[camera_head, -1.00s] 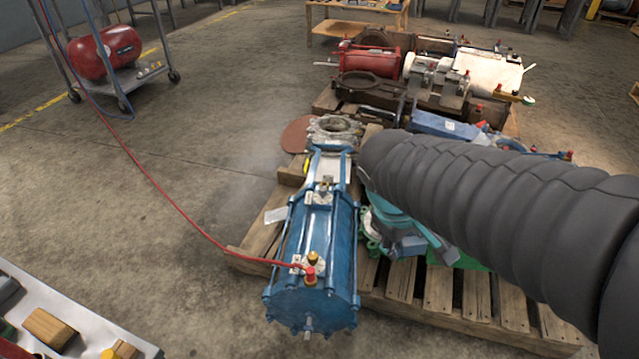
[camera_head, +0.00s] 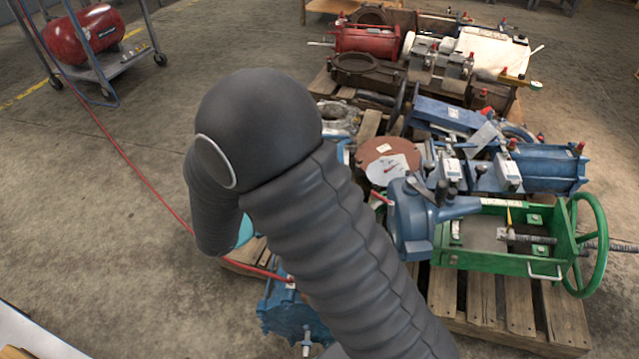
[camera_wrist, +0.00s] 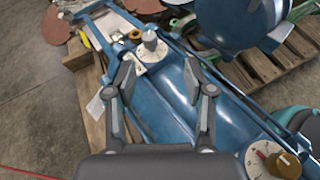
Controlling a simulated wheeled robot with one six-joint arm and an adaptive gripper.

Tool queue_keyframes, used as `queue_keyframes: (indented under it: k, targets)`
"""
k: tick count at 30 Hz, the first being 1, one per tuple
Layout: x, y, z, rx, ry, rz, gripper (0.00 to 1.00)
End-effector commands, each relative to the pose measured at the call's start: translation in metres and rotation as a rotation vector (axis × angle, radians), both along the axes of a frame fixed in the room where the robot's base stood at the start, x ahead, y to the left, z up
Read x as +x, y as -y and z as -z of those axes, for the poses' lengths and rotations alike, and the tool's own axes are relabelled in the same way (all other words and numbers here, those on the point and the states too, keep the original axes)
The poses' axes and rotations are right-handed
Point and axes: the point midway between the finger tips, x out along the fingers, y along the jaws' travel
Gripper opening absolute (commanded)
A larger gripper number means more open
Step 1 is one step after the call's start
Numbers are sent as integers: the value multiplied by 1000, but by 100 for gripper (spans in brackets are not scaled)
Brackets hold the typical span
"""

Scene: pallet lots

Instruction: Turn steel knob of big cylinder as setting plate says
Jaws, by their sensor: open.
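The big blue cylinder (camera_wrist: 178,108) fills the middle of the wrist view. A steel knob (camera_wrist: 150,42) stands up from a round pale dial plate (camera_wrist: 152,58) on it. My gripper (camera_wrist: 160,63) is open and empty, its two fingers spread above the cylinder, with the knob just beyond and between the tips. A brass knob (camera_wrist: 287,165) on a pale dial with a red mark is at lower right. In the head view my arm covers most of the cylinder; its lower end (camera_head: 290,315) shows. I cannot tell which item is the setting plate.
A red hose (camera_head: 135,172) runs from the cart with the red tank (camera_head: 85,35) to the cylinder. The green-framed valve with handwheel (camera_head: 585,245) and other blue valves crowd the pallet (camera_head: 490,300) to the right. Open concrete floor lies left.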

Motion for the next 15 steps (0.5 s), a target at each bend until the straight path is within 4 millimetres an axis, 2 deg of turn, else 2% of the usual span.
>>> queue_keyframes:
  k: [3, 6, 11, 15]
  targets:
    - [1, -12, 8, -35, -7, -49, 53]
    - [4, -13, 11, -44, -9, -63, 53]
    - [16, -2, 19, -45, -10, -61, 53]
    - [33, 14, 28, -45, -10, -58, 53]
